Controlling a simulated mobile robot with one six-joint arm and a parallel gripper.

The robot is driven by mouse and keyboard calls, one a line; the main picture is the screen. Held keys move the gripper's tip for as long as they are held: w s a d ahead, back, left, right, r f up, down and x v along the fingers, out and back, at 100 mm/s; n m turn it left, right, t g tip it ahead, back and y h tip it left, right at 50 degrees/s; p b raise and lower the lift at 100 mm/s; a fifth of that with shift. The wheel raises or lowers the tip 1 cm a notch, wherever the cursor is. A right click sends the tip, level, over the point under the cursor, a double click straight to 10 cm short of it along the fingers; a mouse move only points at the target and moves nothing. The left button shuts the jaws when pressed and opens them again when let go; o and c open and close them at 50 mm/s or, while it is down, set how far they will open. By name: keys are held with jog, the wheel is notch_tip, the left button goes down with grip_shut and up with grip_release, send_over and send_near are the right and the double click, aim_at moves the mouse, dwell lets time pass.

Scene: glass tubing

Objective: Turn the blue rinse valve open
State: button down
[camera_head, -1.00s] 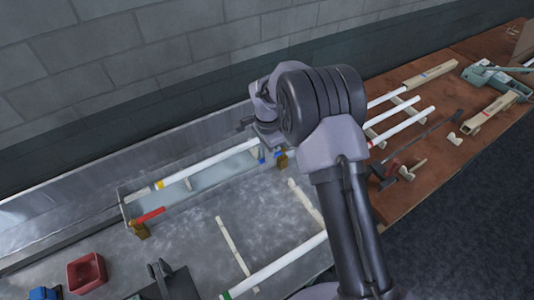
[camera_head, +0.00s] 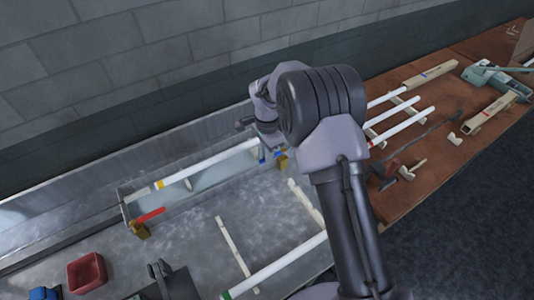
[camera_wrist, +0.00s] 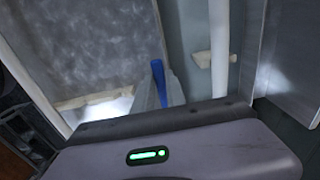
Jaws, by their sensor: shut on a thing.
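The blue rinse valve's handle (camera_wrist: 158,80) shows in the wrist view as a narrow blue lever. My gripper (camera_wrist: 160,92) is shut on it, with grey fingers on both sides of the blue lever. In the head view a small part of the blue valve (camera_head: 262,154) shows just below my wrist, beside a brass-coloured valve body (camera_head: 282,162). My arm hides most of the gripper and handle there. How far the valve is turned cannot be made out.
A red-handled valve (camera_head: 150,215) sits at the trough's left end. A white glass tube (camera_head: 205,165) runs along the trough, close beside the gripper in the wrist view (camera_wrist: 219,45). A red bin (camera_head: 87,272) stands at lower left. More tubes lie on the brown bench (camera_head: 450,110).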

jog(key=shift+s, duration=0.1)
dwell(0.3)
jog(key=s+d+n+p, duration=0.1)
jog(key=d+n, duration=0.7)
jog(key=n, duration=0.8)
jog(key=shift+s+d+n+p, duration=0.25)
jog(key=shift+s+n+p, duration=0.15)
jog(key=shift+p, duration=0.05)
dwell(0.4)
jog(key=c, duration=1.4)
grip_release()
jog(key=shift+o, duration=0.2)
jog(key=shift+r, duration=0.1)
